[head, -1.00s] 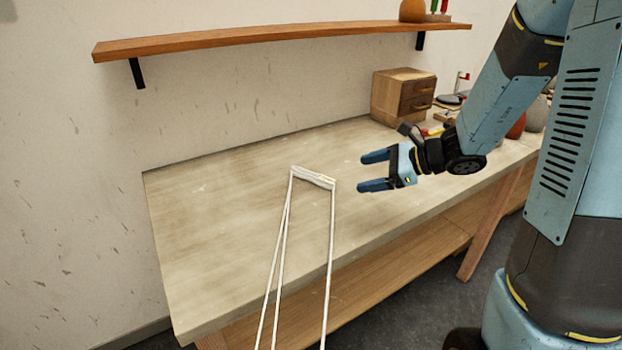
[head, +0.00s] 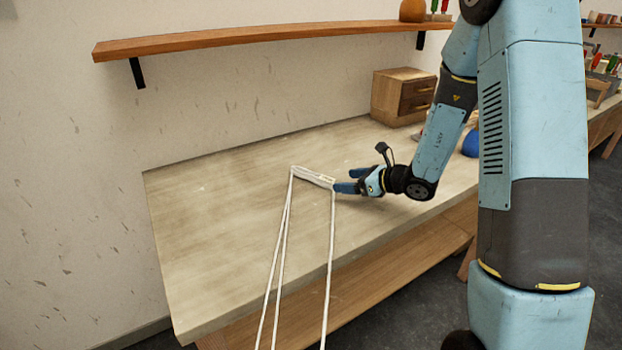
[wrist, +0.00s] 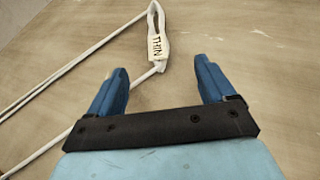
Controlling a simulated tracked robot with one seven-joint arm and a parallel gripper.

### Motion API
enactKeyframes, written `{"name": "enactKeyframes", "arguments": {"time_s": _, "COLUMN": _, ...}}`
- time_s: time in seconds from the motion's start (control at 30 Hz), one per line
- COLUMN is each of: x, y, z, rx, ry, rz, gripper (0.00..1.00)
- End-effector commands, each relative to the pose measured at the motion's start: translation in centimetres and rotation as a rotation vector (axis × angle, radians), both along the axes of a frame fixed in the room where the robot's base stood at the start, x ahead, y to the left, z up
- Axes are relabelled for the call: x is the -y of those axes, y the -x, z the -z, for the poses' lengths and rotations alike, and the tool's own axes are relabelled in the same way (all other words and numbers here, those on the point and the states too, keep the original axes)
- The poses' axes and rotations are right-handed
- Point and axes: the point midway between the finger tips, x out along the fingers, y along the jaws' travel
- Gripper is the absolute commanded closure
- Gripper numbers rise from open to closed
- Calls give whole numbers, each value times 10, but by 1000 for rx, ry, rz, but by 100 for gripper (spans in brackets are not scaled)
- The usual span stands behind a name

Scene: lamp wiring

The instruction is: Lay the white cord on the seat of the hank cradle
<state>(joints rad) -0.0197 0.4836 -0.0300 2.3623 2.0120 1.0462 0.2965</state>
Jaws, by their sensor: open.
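The white cord (head: 315,178) has a bundled end lying on the pale bench, and its thin strands run over the front edge and out of the picture. In the wrist view a white tag (wrist: 156,47) reading "THIN" lies at the cord's looped end. My gripper (head: 338,187) is low over the bench at the right end of the bundle. In the wrist view my gripper (wrist: 161,65) is open, with the near part of the loop at the gap between its fingertips. It does not hold the cord. I cannot make out the hank cradle in either view.
The bench top (head: 215,215) is clear to the left of the cord. A small wooden drawer box (head: 390,97) stands at the back right. A wooden shelf (head: 270,38) runs along the wall above. A blue round thing (head: 470,144) shows partly behind my arm.

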Motion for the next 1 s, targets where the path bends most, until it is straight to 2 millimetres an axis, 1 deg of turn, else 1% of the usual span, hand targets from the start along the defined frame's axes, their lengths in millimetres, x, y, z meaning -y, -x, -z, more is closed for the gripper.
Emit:
{"name": "enactKeyframes", "arguments": {"time_s": 0.03, "x": -4, "y": -2, "z": 2, "rx": 0, "ry": 0, "rz": 0, "gripper": 17}}
{"name": "enactKeyframes", "arguments": {"time_s": 0.33, "x": -16, "y": -8, "z": 8, "rx": -1, "ry": 1, "rz": -1, "gripper": 17}}
{"name": "enactKeyframes", "arguments": {"time_s": 0.63, "x": -47, "y": -26, "z": 21, "rx": 0, "ry": 0, "rz": -1, "gripper": 17}}
{"name": "enactKeyframes", "arguments": {"time_s": 0.73, "x": -50, "y": -29, "z": 24, "rx": 0, "ry": 0, "rz": 0, "gripper": 17}}
{"name": "enactKeyframes", "arguments": {"time_s": 0.9, "x": -50, "y": -29, "z": 23, "rx": 0, "ry": 1, "rz": 1, "gripper": 17}}
{"name": "enactKeyframes", "arguments": {"time_s": 1.0, "x": -50, "y": -29, "z": 23, "rx": 0, "ry": 0, "rz": 1, "gripper": 26}}
